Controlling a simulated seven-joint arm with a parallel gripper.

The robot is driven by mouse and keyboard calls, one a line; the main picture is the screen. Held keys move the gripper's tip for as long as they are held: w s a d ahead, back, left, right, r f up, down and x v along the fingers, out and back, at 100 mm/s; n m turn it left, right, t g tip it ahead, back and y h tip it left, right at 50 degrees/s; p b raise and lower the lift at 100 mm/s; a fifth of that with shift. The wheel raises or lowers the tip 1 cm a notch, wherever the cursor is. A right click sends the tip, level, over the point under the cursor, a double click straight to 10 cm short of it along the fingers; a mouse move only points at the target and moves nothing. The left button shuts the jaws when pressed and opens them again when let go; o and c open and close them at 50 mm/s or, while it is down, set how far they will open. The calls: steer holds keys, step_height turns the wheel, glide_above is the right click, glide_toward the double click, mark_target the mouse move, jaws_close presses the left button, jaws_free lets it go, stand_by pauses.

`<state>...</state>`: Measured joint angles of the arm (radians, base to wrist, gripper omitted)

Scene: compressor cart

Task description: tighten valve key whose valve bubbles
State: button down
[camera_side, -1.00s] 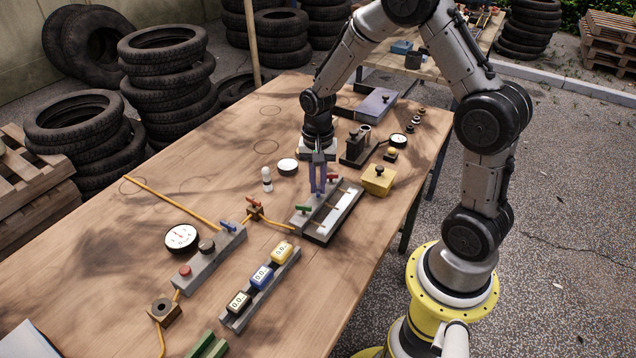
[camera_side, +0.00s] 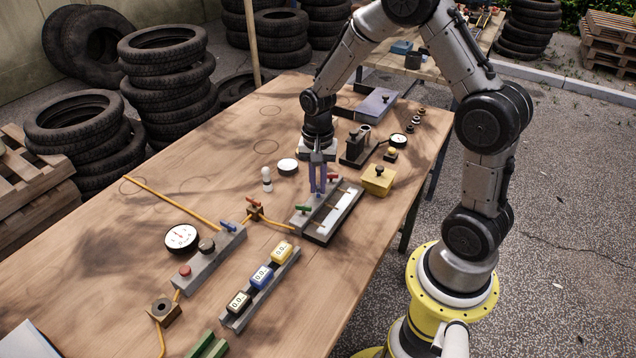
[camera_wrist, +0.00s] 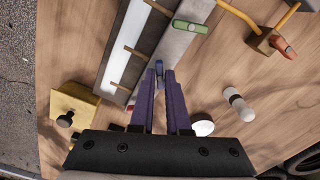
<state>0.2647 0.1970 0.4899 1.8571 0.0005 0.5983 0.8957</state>
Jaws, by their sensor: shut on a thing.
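A grey valve block (camera_side: 300,221) carries a green key (camera_side: 303,210), a red key (camera_side: 333,177) and a blue key between them. The green key (camera_wrist: 190,26) and blue key (camera_wrist: 159,68) also show in the wrist view. My gripper (camera_side: 317,193) points down over the block, its purple fingers (camera_wrist: 162,75) shut on the blue key. The fingers hide much of that key. A long trough with a white inside (camera_side: 341,209) lies along the block, and thin brown tubes cross to it in the wrist view. I cannot make out bubbles.
A yellow box with a black knob (camera_side: 378,180) stands to the right. A red-handled brass fitting (camera_side: 255,209) and a gauge (camera_side: 181,238) lie front left. The left tabletop is mostly clear.

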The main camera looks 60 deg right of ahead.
mark_target(318, 189)
stand_by(0.5)
steer(key=c, duration=0.9)
jaws_free()
steer(key=shift+c, duration=0.2)
steer(key=shift+r, duration=0.1)
step_height(318, 189, up, 14)
